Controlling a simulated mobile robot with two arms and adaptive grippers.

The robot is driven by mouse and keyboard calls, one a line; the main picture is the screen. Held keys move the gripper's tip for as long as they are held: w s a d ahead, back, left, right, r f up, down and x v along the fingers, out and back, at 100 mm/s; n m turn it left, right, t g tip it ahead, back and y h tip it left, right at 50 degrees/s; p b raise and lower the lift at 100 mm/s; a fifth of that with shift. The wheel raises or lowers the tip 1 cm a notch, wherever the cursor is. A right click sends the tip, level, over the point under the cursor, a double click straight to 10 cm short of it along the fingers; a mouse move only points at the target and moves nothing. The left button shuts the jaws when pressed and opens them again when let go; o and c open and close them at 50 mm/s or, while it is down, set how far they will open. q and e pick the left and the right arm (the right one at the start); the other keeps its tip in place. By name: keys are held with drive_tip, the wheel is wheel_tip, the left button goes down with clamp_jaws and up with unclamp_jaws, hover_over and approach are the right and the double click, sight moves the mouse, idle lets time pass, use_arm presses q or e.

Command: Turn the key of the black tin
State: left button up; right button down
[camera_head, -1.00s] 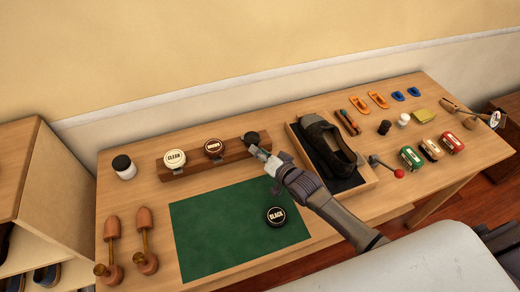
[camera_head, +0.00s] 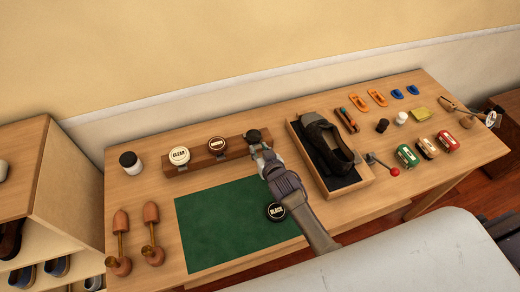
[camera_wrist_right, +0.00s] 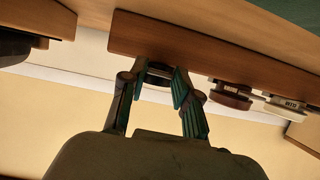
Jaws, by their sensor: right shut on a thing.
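The open black tin (camera_head: 253,136) sits at the right end of the wooden rack (camera_head: 226,156). Its lid, marked BLACK (camera_head: 275,212), lies on the green mat, partly covered by my right arm. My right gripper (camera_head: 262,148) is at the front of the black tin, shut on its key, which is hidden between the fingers. In the right wrist view the two fingers (camera_wrist_right: 161,92) straddle the spot below the rack edge, with a bit of the dark tin (camera_wrist_right: 157,82) showing between them. My left gripper is not in view.
The CLEAR tin (camera_head: 179,156) and BROWN tin (camera_head: 217,145) stand in the rack to the left. A tray with a dark shoe (camera_head: 330,145) stands close right of my gripper. The green mat (camera_head: 225,235) is mostly bare.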

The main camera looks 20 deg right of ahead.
idle(0.4)
drive_tip(key=c, duration=0.8)
unclamp_jaws()
drive_tip(key=shift+c, duration=0.2)
drive_tip(key=v, duration=1.2)
drive_tip(key=shift+a, duration=0.2)
drive_tip(key=shift+f, duration=0.1)
